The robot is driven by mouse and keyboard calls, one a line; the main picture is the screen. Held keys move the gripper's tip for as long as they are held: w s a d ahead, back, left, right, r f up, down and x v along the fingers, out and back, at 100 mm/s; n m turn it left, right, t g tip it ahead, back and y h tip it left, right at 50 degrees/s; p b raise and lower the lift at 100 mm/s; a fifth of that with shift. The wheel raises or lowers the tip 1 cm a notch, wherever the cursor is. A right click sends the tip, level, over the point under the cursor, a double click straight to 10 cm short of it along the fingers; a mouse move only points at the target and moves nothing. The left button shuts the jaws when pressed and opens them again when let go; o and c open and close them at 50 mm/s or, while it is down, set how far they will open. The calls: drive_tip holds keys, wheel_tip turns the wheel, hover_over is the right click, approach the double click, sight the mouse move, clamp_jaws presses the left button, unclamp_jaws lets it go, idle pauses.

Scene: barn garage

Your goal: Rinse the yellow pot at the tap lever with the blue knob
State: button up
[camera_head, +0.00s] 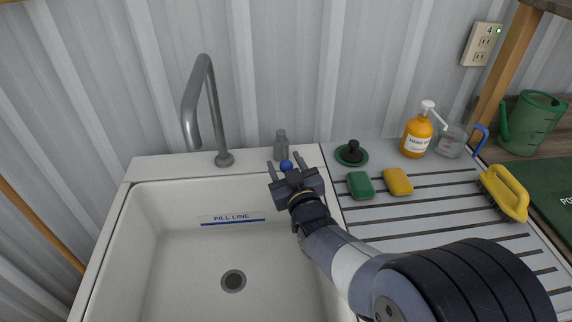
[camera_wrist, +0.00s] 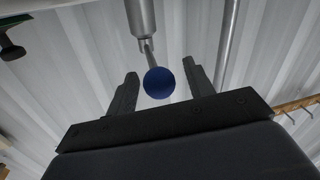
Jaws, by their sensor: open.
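The blue knob (camera_head: 286,165) sits on the tap lever, in front of the grey lever post (camera_head: 281,146) at the back right rim of the sink (camera_head: 180,290). My gripper (camera_head: 284,161) is open, with one finger on each side of the knob in the picture. In the wrist view the knob (camera_wrist: 158,82) shows between the two open fingers, with a gap visible on both sides. The grey tap spout (camera_head: 191,112) arches over the sink's back left. No water shows under it. I see no yellow pot in either view.
The sink looks empty around its drain (camera_head: 233,281). On the ribbed drainboard (camera_head: 420,215) are a black-handled green plug (camera_head: 352,154), a green sponge (camera_head: 360,185), a yellow sponge (camera_head: 397,182), a soap bottle (camera_head: 417,136) and a yellow brush (camera_head: 503,193). A green watering can (camera_head: 535,124) stands right.

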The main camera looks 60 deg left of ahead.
drive_tip(key=shift+c, duration=0.3)
clamp_jaws()
drive_tip(key=shift+w+d+n+g+b, duration=0.2)
drive_tip(key=shift+w+n+g+b, duration=0.35)
drive_tip(key=shift+g+b, duration=0.3)
drive_tip(key=shift+o, duration=0.3)
unclamp_jaws()
